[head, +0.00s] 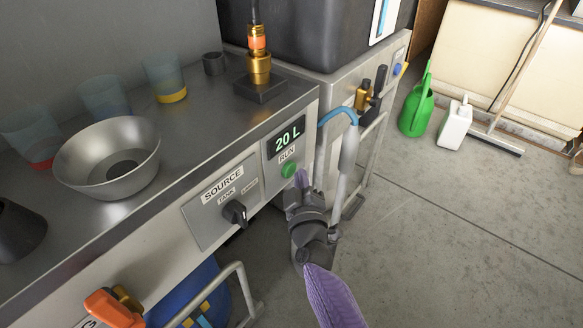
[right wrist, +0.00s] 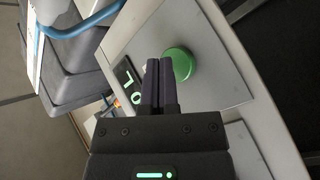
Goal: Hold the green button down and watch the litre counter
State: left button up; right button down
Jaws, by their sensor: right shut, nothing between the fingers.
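The green button (head: 289,169) sits under the word RUN on the panel at the bench's right end. It also shows in the right wrist view (right wrist: 180,64). The litre counter (head: 287,136) above it reads 20 L. My right gripper (head: 300,178) is shut and empty, its purple fingertips right beside the button in the head view. In the right wrist view the fingers (right wrist: 159,68) overlap the button's left edge; I cannot tell whether they touch or press it. My left gripper is not in view.
A SOURCE panel with a black knob (head: 235,213) is left of the counter. A steel bowl (head: 108,158) and several cups stand on the bench. A blue hose (head: 338,113) hangs near my right arm. A green watering can (head: 417,108) and a white jug (head: 455,124) stand on the floor.

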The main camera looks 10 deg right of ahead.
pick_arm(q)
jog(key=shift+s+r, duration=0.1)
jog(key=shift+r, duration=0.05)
pick_arm(e)
jog(key=shift+s+d, duration=0.15)
jog(key=shift+s, duration=0.05)
pick_arm(q)
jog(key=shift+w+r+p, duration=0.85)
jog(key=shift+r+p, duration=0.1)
jog(key=shift+p, duration=0.3)
pick_arm(e)
jog(key=s+d, duration=0.1)
jog(key=s, duration=0.1)
jog(key=s+d, duration=0.2)
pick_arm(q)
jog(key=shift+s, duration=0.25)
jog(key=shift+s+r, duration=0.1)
